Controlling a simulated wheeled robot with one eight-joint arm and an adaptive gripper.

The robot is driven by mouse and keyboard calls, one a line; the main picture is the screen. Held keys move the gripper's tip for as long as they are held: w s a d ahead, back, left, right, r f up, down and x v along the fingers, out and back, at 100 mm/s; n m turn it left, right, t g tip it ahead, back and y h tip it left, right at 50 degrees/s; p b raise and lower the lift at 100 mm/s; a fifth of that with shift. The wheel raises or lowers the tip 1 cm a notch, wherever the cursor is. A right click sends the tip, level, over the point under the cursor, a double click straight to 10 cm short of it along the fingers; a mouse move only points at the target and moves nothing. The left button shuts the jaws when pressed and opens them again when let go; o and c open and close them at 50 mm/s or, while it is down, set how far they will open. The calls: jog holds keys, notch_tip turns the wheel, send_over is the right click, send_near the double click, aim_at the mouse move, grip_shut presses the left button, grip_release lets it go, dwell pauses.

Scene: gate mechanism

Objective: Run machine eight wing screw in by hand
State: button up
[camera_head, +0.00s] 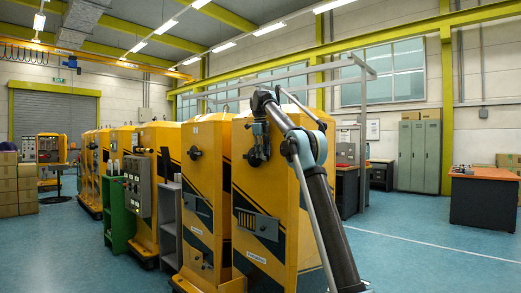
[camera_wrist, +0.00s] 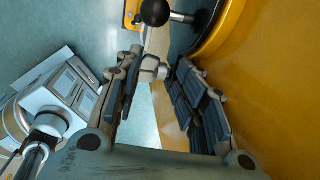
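The nearest yellow machine (camera_head: 300,213) stands upright at the middle of the head view, and my arm passes in front of it. My gripper (camera_head: 257,148) is at the upper front of this machine; its fingers are too small there to read. In the wrist view my gripper (camera_wrist: 158,88) has its two dark-padded fingers apart, close beside the yellow machine surface (camera_wrist: 270,75). A small pale grey lobed piece (camera_wrist: 153,68) shows by the fingertips; I cannot tell whether it is the wing screw or whether a finger touches it. No machine number is readable.
A black ball knob (camera_wrist: 155,12) on a metal rod sticks out just beyond the fingertips. More yellow machines (camera_head: 208,190) stand in a row to the left, with a grey shelf (camera_head: 169,222) between them. Blue floor (camera_head: 430,262) is free at the right.

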aim_at(268, 157)
jog(key=o, duration=0.8)
jog(key=shift+w+d+f, duration=0.15)
jog(key=shift+w+d, duration=0.45)
jog(key=shift+w+d+f, duration=0.15)
jog(key=shift+w+d, duration=0.45)
jog(key=shift+s+a, duration=0.1)
jog(key=shift+s+a+f, duration=0.25)
jog(key=shift+s+a, duration=0.5)
jog(key=shift+s, duration=0.1)
jog(key=shift+c, duration=0.6)
jog(key=o, duration=0.4)
jog(key=shift+s, duration=0.1)
jog(key=shift+c, duration=0.2)
jog(key=shift+o, duration=0.4)
jog(key=shift+s+a, duration=0.1)
jog(key=shift+s, duration=0.1)
